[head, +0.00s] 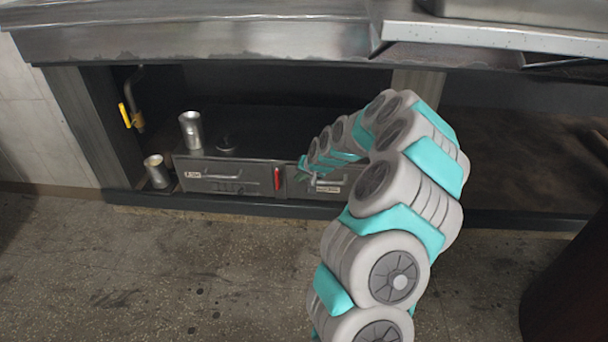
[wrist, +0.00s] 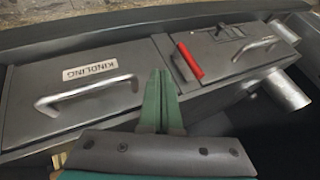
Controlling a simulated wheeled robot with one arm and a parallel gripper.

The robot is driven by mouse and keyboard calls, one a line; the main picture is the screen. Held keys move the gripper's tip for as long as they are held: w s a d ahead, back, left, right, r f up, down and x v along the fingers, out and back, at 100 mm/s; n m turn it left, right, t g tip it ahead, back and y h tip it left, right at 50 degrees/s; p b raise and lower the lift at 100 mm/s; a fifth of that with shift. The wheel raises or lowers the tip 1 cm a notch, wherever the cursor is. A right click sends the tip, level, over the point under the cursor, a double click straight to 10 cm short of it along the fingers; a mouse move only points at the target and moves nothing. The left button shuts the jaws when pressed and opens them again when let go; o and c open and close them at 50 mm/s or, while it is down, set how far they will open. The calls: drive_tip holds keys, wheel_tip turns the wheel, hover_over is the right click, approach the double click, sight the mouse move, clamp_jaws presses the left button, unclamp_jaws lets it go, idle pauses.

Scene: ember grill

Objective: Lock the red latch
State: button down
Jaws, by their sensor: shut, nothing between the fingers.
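The red latch (head: 277,178) is a short red bar on the front of the grey drawer box, between two drawers. In the wrist view the red latch (wrist: 190,60) lies slanted just right of my fingertips, with a narrow gap in the picture. My gripper (wrist: 161,74) has its green fingers together and empty, over the seam by the drawer marked KINDLING (wrist: 98,100). In the head view my gripper (head: 303,166) is small, just right of the latch, partly hidden by my arm. I cannot tell whether the fingers touch the front.
The left drawer (head: 225,177) has a bar handle and small fittings. A metal cup (head: 190,130) stands on the box, another (head: 156,171) beside it. A yellow-handled pipe (head: 125,115) is at the left. The steel counter (head: 200,35) overhangs the bay; the floor (head: 150,270) in front is clear.

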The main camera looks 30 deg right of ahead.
sight(278, 176)
drive_tip(key=shift+w+a+f+b, duration=0.1)
drive_tip(key=shift+w+a+f, duration=0.35)
drive_tip(key=shift+w, duration=0.3)
drive_tip(key=shift+w+a+f+b, duration=0.15)
drive_tip(key=shift+w+a+f, duration=0.15)
drive_tip(key=shift+w+a, duration=0.35)
drive_tip(key=shift+w+a+f+b, duration=0.1)
drive_tip(key=shift+w+a+f, duration=0.3)
drive_tip(key=shift+w, duration=0.45)
drive_tip(key=shift+w+a+r+p, duration=0.1)
drive_tip(key=shift+r+p, duration=0.15)
drive_tip(key=shift+p, duration=0.2)
